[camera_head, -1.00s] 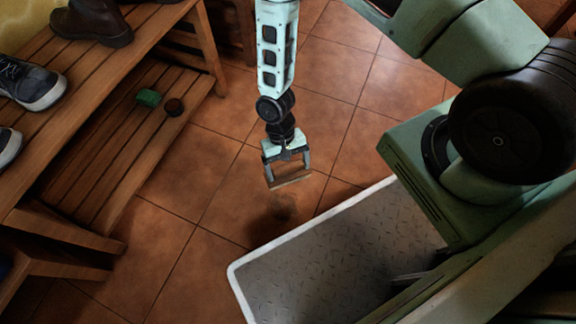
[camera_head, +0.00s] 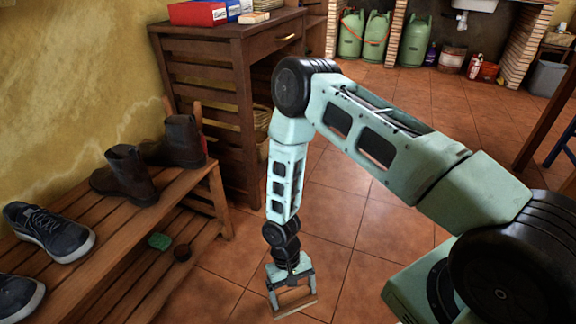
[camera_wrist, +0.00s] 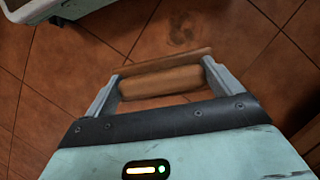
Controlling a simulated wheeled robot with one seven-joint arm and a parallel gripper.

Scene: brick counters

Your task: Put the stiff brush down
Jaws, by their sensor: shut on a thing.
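The stiff brush (camera_wrist: 160,80) is a light brown wooden piece held lengthwise between the two fingers of my gripper (camera_wrist: 158,84) in the wrist view. Its bristles cannot be made out. In the head view my gripper (camera_head: 291,296) hangs down over the tiled floor with the brush (camera_head: 296,308) across its fingertips. My gripper is shut on the brush, clear of the shoe rack to the left.
A dark wooden cabinet (camera_head: 222,40) stands behind. The tiled floor (camera_head: 345,215) has free room.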

